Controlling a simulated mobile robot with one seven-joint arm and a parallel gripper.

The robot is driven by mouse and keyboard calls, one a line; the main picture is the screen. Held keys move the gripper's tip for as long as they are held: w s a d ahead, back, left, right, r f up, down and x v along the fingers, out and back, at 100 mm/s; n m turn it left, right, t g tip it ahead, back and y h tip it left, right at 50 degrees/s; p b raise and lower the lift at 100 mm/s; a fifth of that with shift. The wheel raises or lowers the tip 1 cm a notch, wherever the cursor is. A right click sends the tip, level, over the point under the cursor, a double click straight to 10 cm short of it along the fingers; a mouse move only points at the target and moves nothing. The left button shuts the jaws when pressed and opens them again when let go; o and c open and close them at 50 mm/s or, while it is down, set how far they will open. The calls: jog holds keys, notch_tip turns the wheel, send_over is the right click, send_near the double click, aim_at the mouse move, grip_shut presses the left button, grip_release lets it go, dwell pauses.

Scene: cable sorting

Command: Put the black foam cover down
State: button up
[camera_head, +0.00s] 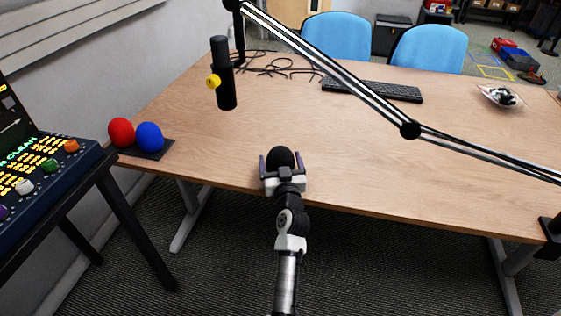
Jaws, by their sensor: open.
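The black foam cover (281,157) is a round dark ball near the front edge of the wooden table. My gripper (282,162) is at that edge, its fingers open on either side of the cover. The lower part of the cover is hidden by my gripper, so I cannot tell whether it touches the tabletop. A red foam cover (121,132) and a blue foam cover (149,137) sit side by side on a dark pad (160,154) at the table's left corner.
A black microphone (222,80) with a yellow part hangs from a boom arm (340,75) that crosses above the table (330,140). Loose black cables (275,66) and a keyboard (372,90) lie at the back. A lit console (50,165) stands at left. The middle tabletop is clear.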

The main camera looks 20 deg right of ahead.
jog(key=shift+r, duration=0.2)
jog(key=b+v, duration=0.3)
jog(key=v, duration=0.9)
